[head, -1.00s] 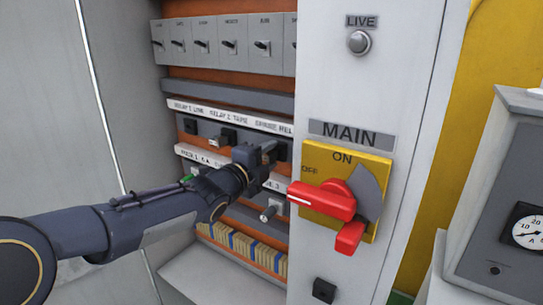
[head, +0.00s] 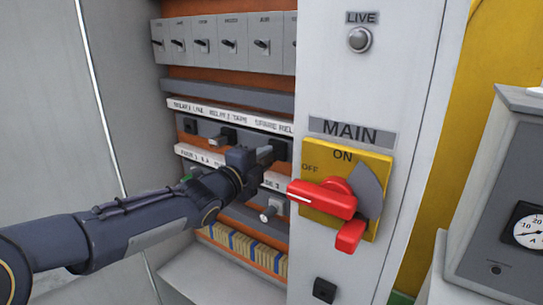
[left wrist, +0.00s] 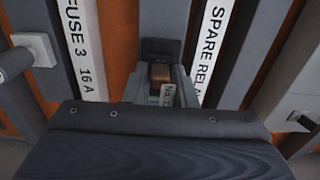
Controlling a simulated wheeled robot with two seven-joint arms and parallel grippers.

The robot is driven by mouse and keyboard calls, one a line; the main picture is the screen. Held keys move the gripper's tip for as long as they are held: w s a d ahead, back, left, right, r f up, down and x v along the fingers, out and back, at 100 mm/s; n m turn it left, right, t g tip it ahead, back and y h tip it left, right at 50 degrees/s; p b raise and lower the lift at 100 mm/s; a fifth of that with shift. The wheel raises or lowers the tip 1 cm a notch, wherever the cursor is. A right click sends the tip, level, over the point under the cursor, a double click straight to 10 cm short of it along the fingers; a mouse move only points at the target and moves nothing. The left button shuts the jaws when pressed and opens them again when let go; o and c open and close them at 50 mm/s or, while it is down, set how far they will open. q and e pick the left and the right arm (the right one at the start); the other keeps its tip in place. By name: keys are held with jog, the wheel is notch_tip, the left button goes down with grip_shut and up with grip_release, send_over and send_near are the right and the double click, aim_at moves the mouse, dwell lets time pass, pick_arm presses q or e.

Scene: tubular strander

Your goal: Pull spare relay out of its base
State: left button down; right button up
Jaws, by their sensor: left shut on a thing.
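My left gripper (head: 264,154) reaches into the open cabinet beside the spare relay's base (head: 281,148). In the left wrist view, the gripper (left wrist: 162,90) is shut on the spare relay (left wrist: 161,73), a small block with a brownish face and a pale label. The dark base (left wrist: 161,47) shows just beyond the relay, between the FUSE 3 and SPARE RELAY strips. The fingers hide much of the relay, and I cannot tell whether it is fully clear of the base. My right gripper is not in view.
A fuse holder (head: 271,208) protrudes below. The cabinet's front panel with the red MAIN handle (head: 322,199) stands close on the right. A row of switches (head: 229,42) is above.

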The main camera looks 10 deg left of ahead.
pick_arm(q)
jog(key=shift+v, duration=2.05)
